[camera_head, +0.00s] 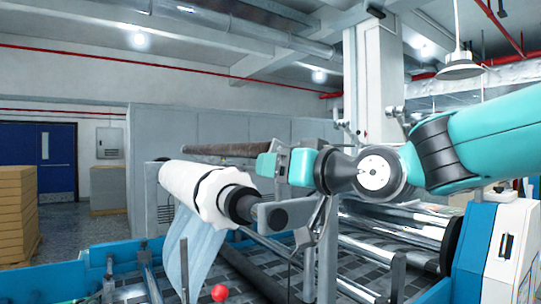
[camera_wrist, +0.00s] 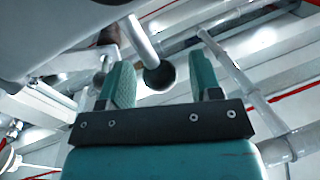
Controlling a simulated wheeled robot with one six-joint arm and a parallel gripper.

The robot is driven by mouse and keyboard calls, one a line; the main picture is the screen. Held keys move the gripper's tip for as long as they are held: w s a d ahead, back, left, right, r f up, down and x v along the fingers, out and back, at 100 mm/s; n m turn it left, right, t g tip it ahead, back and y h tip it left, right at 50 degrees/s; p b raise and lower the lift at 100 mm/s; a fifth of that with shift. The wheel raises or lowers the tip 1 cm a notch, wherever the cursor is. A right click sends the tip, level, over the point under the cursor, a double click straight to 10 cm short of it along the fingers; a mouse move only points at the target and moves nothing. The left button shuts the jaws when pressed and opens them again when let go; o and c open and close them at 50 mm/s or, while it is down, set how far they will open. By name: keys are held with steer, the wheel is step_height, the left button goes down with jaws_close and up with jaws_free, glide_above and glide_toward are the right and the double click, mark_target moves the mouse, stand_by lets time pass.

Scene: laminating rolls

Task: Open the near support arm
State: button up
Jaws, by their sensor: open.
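In the head view a white roll (camera_head: 192,188) sits on a dark shaft, with a pale blue sheet (camera_head: 193,250) hanging below it. A grey metal piece at the shaft's near end joins an upright grey arm (camera_head: 325,258), which looks like the near support arm. My gripper (camera_head: 267,165) is above and behind the shaft end, in front of the grey cabinets. In the wrist view my gripper (camera_wrist: 161,62) has its two teal fingers apart. A metal rod with a dark round end (camera_wrist: 159,76) shows between them; I cannot tell whether they touch it.
Shiny metal rollers (camera_head: 385,235) lie to the right of the roll. A blue machine frame (camera_head: 110,257) runs along the left, with a small red ball (camera_head: 220,293) near the bottom. A white and blue housing (camera_head: 497,250) stands at right. Stacked boxes (camera_head: 17,215) are far left.

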steer(key=shift+p+x, duration=0.3)
steer(key=shift+x, duration=0.9)
jaws_close()
